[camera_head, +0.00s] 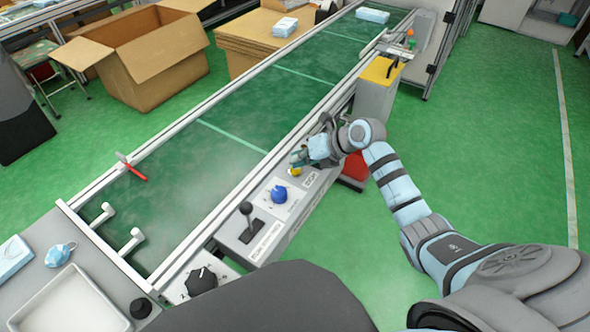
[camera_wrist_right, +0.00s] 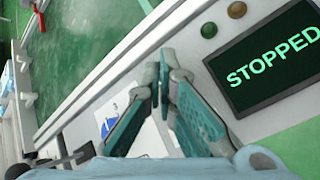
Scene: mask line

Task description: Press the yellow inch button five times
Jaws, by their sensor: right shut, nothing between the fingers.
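The yellow inch button (camera_head: 294,171) is a small yellow cap on the grey control panel beside the conveyor in the head view. My right gripper (camera_head: 304,158) is over the panel just beyond the button, close to it. I cannot tell whether it touches the button. In the right wrist view, my right gripper (camera_wrist_right: 164,72) has its teal fingers together at the tips, with nothing between them. The yellow button does not show in the right wrist view. My left gripper is not in view.
A blue knob (camera_head: 279,194), a black lever (camera_head: 247,216) and a black rotary knob (camera_head: 201,281) sit nearer on the panel. A display (camera_wrist_right: 268,58) reads "STOPPED", with a brownish round lamp (camera_wrist_right: 209,30) beside it. The green conveyor belt (camera_head: 240,112) runs along the panel's left.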

